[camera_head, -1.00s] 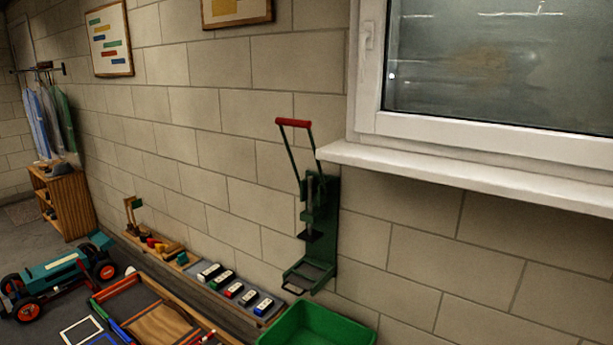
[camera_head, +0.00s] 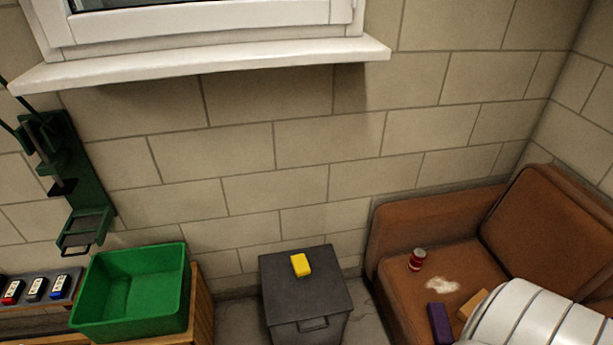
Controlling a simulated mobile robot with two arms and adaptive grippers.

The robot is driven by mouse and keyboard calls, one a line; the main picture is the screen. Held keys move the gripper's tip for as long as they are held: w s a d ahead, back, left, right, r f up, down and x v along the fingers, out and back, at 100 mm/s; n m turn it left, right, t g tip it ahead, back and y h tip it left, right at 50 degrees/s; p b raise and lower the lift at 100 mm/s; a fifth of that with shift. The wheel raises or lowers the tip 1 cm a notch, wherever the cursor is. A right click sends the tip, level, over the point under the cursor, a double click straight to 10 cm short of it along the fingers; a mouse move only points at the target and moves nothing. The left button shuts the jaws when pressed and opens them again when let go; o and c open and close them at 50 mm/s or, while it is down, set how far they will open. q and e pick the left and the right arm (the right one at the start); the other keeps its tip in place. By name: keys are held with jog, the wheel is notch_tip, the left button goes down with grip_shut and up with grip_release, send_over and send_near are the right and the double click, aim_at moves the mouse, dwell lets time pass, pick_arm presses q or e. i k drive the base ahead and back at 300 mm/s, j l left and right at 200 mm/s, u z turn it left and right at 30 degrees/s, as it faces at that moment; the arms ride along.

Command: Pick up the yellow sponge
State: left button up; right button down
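The yellow sponge (camera_head: 300,265) lies on top of a dark grey box (camera_head: 282,290) that stands on the floor against the wall. It is a small bright yellow block, and nothing covers it. A white, ribbed rounded shape at the bottom right may be part of my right arm; no fingers show on it. Neither gripper is in view.
A green bin (camera_head: 134,300) stands on a wooden support left of the grey box. A brown sofa (camera_head: 400,217) stands on the right, holding a red can (camera_head: 417,259), a purple block (camera_head: 439,323) and a tan block. A white windowsill (camera_head: 200,62) juts out above.

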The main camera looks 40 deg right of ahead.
aim_at(301, 267)
jog(key=z, duration=1.1)
